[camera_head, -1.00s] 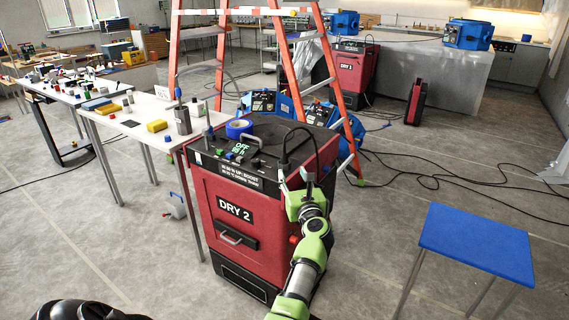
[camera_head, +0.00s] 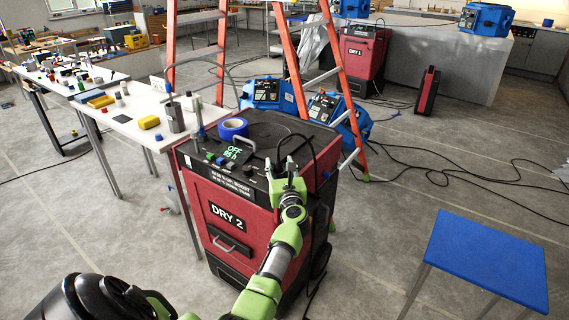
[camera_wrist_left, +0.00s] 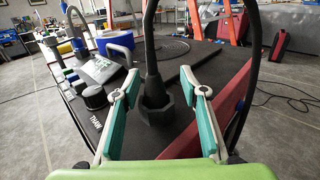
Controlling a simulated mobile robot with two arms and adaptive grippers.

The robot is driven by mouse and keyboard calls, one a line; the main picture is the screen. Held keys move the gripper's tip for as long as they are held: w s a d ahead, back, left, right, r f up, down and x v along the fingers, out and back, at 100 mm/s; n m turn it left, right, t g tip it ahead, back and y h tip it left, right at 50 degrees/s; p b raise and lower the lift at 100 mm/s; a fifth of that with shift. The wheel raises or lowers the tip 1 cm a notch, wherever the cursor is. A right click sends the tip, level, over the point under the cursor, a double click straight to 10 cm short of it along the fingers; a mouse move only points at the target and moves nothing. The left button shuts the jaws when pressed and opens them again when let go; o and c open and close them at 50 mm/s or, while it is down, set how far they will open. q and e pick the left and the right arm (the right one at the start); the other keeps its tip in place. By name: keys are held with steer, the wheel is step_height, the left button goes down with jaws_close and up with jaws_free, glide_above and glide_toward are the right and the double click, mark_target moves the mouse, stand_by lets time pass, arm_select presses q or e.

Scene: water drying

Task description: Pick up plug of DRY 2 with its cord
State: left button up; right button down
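DRY 2 (camera_head: 227,218) is a red and black dryer with a dark top panel; its display (camera_head: 235,153) reads OFF. A black plug (camera_wrist_left: 157,103) stands upright at the panel in the left wrist view, with its thick black cord (camera_wrist_left: 149,40) rising from it. In the head view the cord (camera_head: 300,136) arches over and drops at the dryer's right side. My left gripper (camera_head: 284,165) is at the panel's right end. In the left wrist view its open fingers (camera_wrist_left: 160,80) stand either side of the plug, with gaps at both sides. My right gripper is not in view.
A blue tape roll (camera_head: 233,128) and a black knob (camera_wrist_left: 94,96) are on the dryer's top. A white table (camera_head: 135,115) stands at left, an orange ladder (camera_head: 340,70) behind, and a blue stool (camera_head: 490,255) at right. Black cords (camera_head: 450,175) lie on the floor.

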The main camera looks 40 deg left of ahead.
arm_select(q)
steer(key=shift+s+r, duration=0.25)
steer(key=shift+s, duration=0.15)
steer(key=shift+c, duration=0.5)
steer(key=shift+s+d+r, duration=0.15)
steer(key=shift+s+r, duration=0.1)
steer(key=c, duration=0.7)
jaws_close()
steer(key=shift+w+f, duration=0.1)
steer(key=shift+f, duration=0.05)
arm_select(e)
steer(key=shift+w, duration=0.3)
